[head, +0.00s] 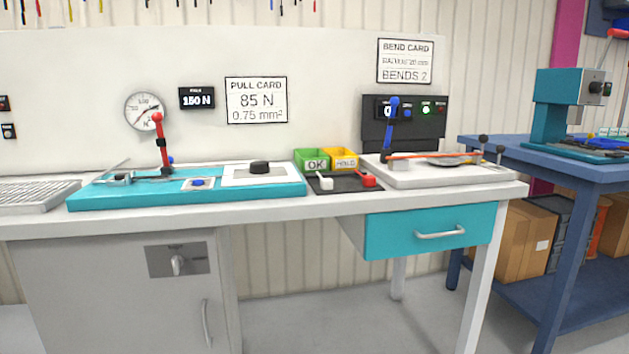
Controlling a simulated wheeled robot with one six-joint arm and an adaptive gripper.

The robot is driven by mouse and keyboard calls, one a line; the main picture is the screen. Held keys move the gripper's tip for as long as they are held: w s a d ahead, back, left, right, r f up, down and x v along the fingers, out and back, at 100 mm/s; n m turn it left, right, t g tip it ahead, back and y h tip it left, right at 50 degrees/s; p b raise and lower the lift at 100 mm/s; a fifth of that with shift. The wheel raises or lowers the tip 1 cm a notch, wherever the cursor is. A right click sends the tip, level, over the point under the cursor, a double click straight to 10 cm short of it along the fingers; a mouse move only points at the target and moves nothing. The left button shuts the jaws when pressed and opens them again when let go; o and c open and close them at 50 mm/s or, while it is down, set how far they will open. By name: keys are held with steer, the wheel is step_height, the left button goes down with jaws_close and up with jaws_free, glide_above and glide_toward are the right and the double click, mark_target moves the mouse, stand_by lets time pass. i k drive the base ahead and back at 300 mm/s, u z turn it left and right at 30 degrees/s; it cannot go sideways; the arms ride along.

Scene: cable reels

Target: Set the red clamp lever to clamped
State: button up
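The red clamp lever (162,146) stands nearly upright on the teal pull fixture (255,194) on the left part of the bench. Its red ball knob is at the top, leaning slightly left in the picture. A small metal clamp block (120,178) sits left of the lever's base, with a thin rod by it. I cannot tell from this view whether the lever is clamped. My gripper is not in view.
A dial gauge (144,111) hangs behind the lever. A black knob (260,167) is right on the same fixture. Green (311,159) and yellow (341,158) bins stand mid-bench. A blue lever (390,125) rises from the white fixture (440,176). Floor shows before the bench.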

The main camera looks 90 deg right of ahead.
mark_target(157, 117)
steer(key=z, duration=2.85)
